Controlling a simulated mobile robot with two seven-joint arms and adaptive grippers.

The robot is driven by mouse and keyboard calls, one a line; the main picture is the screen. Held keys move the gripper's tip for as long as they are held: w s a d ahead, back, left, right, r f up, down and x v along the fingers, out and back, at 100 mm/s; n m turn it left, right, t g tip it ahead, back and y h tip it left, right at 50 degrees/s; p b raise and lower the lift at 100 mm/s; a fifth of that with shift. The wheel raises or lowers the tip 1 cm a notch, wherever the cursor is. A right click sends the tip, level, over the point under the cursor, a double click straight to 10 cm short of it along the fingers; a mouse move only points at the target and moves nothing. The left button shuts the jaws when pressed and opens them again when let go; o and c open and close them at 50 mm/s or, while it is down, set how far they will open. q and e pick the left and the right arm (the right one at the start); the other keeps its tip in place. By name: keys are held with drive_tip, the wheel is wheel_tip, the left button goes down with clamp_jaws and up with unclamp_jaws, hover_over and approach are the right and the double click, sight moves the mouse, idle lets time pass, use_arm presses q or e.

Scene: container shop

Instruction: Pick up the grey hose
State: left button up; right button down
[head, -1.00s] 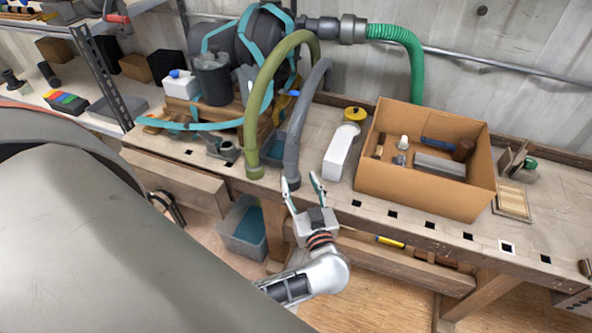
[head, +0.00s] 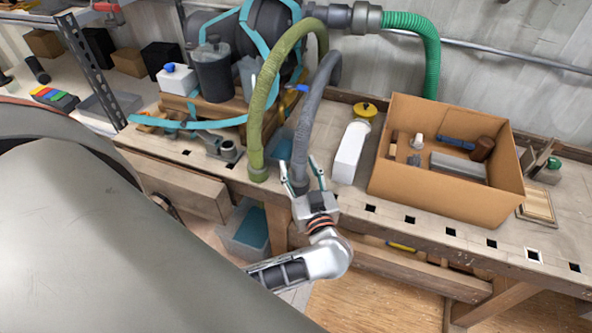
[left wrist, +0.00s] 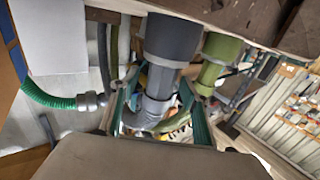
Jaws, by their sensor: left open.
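The grey hose (head: 313,112) arches up from the front of the workbench, just right of the green-olive hose (head: 263,115). Its lower end is near the bench's front edge. My left gripper (head: 303,178) is open, with one finger on each side of the hose's lower end in the head view. In the left wrist view the grey hose (left wrist: 166,65) runs between the open fingers (left wrist: 160,115); I cannot tell whether they touch it. My right gripper is not in view.
The olive hose stands close on the left, and also shows in the left wrist view (left wrist: 215,62). A white bottle (head: 350,150) and a cardboard box (head: 440,195) of parts stand to the right on the workbench (head: 420,225). A grey bin (head: 240,235) sits below.

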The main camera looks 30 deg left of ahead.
use_arm(q)
drive_tip(key=shift+w+a, duration=0.1)
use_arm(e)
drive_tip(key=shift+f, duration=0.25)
use_arm(q)
drive_tip(key=shift+r, duration=0.1)
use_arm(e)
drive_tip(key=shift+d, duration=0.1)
use_arm(q)
drive_tip(key=c, duration=1.3)
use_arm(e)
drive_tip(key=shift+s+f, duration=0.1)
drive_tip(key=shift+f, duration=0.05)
